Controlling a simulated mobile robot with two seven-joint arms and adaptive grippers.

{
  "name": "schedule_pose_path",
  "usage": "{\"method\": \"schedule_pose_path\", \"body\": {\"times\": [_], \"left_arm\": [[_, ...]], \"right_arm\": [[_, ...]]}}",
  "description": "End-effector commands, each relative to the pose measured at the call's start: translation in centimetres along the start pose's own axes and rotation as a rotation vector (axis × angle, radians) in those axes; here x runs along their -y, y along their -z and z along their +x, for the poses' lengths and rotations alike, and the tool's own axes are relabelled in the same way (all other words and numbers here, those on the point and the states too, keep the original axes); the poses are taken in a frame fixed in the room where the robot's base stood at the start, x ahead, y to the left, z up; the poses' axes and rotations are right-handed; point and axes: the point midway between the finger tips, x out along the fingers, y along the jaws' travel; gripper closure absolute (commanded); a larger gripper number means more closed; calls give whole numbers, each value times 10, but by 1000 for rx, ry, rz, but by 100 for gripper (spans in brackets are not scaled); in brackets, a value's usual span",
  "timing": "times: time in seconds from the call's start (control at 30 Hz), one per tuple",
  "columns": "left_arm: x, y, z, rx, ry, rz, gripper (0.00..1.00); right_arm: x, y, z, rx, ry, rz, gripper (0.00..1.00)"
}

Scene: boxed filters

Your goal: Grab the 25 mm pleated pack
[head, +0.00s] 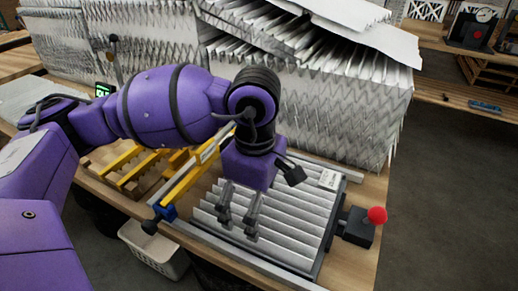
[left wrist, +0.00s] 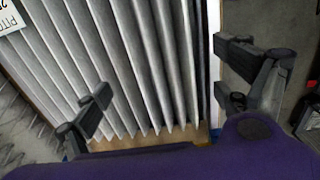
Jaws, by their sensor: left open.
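The white-grey pleated pack (head: 302,207) lies flat in a dark-edged frame on the wooden bench. A small white label (head: 328,179) sits at its far right corner; in the left wrist view this label (left wrist: 9,17) is cut off and reads "PITC" and "25". My left gripper (head: 238,227) is open and empty, pointing down over the near left part of the pack. In the left wrist view its fingers (left wrist: 162,88) stand apart, one over the pleats (left wrist: 115,60) and one past the pack's dark edge. I cannot tell whether they touch it. My right gripper is not in view.
A black block (head: 356,227) with a red knob (head: 377,215) stands right of the pack. A yellow bar (head: 185,185) runs along its left. Large pleated stacks (head: 330,110) fill the bench behind. A white basket (head: 152,250) is below the front edge.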

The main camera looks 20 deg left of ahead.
Motion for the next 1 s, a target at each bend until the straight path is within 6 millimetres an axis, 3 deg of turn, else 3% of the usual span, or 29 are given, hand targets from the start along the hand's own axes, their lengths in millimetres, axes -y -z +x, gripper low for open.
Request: {"method": "schedule_pose_path", "body": {"times": [0.3,0.57,0.8,1.0], "left_arm": [[-1,-3,42,2,3,-1,8],[-1,-4,46,3,1,0,8],[-1,-4,45,3,1,0,35],[-1,-4,45,3,1,0,36]], "right_arm": [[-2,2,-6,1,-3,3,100],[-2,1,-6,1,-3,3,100],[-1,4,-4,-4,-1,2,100],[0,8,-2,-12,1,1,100]]}}
